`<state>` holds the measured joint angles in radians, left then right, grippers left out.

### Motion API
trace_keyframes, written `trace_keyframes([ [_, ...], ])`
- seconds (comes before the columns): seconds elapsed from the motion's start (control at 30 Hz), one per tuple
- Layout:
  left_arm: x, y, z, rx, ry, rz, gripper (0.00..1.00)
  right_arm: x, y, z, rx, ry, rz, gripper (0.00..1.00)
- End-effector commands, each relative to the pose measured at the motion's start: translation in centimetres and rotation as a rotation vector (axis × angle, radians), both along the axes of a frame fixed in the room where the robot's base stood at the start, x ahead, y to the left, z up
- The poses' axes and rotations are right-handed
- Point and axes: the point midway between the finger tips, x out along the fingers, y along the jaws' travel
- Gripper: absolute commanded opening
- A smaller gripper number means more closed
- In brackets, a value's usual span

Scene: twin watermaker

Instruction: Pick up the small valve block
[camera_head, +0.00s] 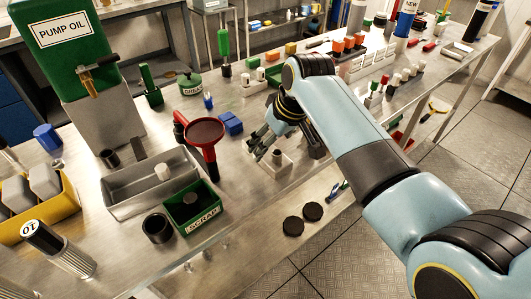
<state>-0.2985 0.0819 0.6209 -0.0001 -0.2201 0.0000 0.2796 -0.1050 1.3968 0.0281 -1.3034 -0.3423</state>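My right gripper (285,150) reaches in from the right and points down over the bench. Its fingers are spread apart, one to the left and one to the right. A pale square block or plate (270,169) with a small grey upright piece (277,157) sits just below and between the fingers; I cannot tell whether they touch it. A small blue block (231,124) lies to the left of the gripper. I cannot tell for sure which piece is the valve block. My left gripper is out of view.
A red funnel (205,136) stands left of my gripper. A green scrap bin (190,224), a grey tray (126,204) and a green pump oil tank (62,72) are further left. Racks of small parts fill the back right.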

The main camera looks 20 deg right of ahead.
Motion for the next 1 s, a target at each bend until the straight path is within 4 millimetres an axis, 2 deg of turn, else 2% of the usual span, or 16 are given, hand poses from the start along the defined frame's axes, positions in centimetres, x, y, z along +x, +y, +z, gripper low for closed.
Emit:
trace_keyframes([
  [0.3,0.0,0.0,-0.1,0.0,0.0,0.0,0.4,1.5,0.6,-4.0,0.0,0.003,-0.001,0.81],
  [0.63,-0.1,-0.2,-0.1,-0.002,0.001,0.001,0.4,1.8,0.7,-4.5,-0.001,0.0,-0.001,0.81],
  [1.0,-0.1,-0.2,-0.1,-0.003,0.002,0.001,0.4,1.8,0.6,-4.5,0.0,0.001,-0.001,0.32],
])
